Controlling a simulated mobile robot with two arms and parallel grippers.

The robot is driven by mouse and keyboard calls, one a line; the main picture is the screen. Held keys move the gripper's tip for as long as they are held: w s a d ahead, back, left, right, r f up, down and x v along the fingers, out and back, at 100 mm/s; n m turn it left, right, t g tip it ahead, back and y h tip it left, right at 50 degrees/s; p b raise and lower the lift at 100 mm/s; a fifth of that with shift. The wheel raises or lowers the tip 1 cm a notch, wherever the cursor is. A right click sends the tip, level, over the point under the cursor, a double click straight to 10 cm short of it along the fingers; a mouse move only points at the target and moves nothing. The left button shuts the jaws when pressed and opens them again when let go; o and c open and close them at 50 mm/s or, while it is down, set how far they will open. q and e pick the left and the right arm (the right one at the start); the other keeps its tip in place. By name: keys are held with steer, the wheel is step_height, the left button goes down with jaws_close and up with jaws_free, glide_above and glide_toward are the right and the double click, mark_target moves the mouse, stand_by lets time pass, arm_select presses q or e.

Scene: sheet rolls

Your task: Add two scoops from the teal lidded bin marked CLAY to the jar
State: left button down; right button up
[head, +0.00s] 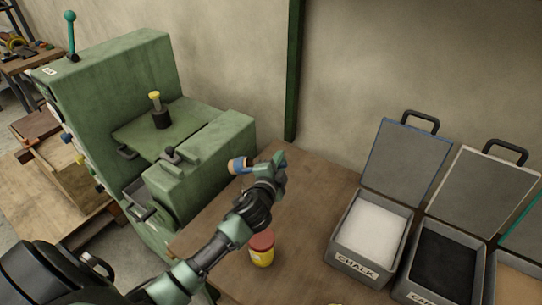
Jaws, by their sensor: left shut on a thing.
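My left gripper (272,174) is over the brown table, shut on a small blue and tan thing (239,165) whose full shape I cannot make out. A yellow and red container (262,255), perhaps the jar, stands upright on the table just below my left wrist, partly behind the arm. A teal-edged open lid (526,232) shows at the right edge, above a bin with tan contents (519,284). That bin is cut off by the frame and its label is not in view. My right gripper is not in view.
An open grey bin marked CHALK (357,263) holds white powder. Beside it an open bin (437,270) with a pale-edged lid holds black powder. A large green machine (150,130) stands left of the table (305,205). Table space between machine and bins is mostly clear.

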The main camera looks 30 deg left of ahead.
arm_select(q)
step_height(320, 180, down, 10)
steer(key=d+m+y+b, duration=0.1)
steer(key=m+y+b, duration=0.1)
steer(key=m+b, duration=0.2)
steer(key=m, duration=0.3)
steer(key=shift+w+d+r+g, duration=0.25)
steer(key=shift+d+g, duration=0.05)
steer(key=shift+d, duration=0.05)
steer(key=shift+d, duration=0.1)
stand_by(1.1)
